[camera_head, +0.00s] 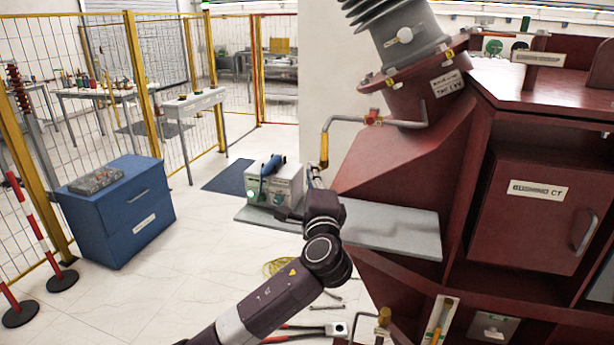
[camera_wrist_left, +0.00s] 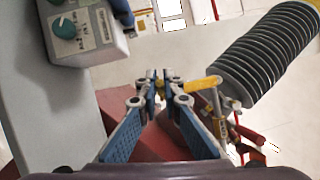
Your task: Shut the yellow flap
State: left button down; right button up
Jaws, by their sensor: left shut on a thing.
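The yellow flap (camera_head: 324,150) is at the lower end of a thin grey pipe on the left side of the dark red transformer (camera_head: 400,155). In the left wrist view the yellow part (camera_wrist_left: 203,84) lies just right of the fingertips, with a small yellow piece between them. My left gripper (camera_head: 316,172) reaches up to the flap from below. In the left wrist view its fingertips (camera_wrist_left: 156,82) are close together on the flap's end. The fingers partly hide the contact, and I cannot tell the flap's exact angle. My right gripper does not show.
A red valve (camera_head: 372,117) sits on the pipe. A blue cabinet (camera_head: 118,215) stands left. Tools and a cable lie on the floor.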

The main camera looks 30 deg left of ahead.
pick_arm(q)
jog(key=shift+w+d+f+n+g+y+b, duration=0.2)
jog(key=shift+d+n+g+y+b, duration=0.25)
jog(key=shift+n+g+y, duration=0.35)
jog(key=shift+w+d+f+n+g+y+b, duration=0.15)
jog(key=shift+d+n+g+y+b, duration=0.1)
jog(key=shift+n+g+y+b, duration=0.5)
jog(key=shift+g, duration=0.25)
jog(key=c, duration=2.2)
grip_release()
jog(key=shift+r, duration=0.15)
jog(key=shift+o, duration=0.5)
jog(key=shift+r+y, duration=0.1)
jog(key=shift+y, duration=0.15)
jog(key=shift+s+d, duration=0.1)
jog(key=v, duration=1.2)
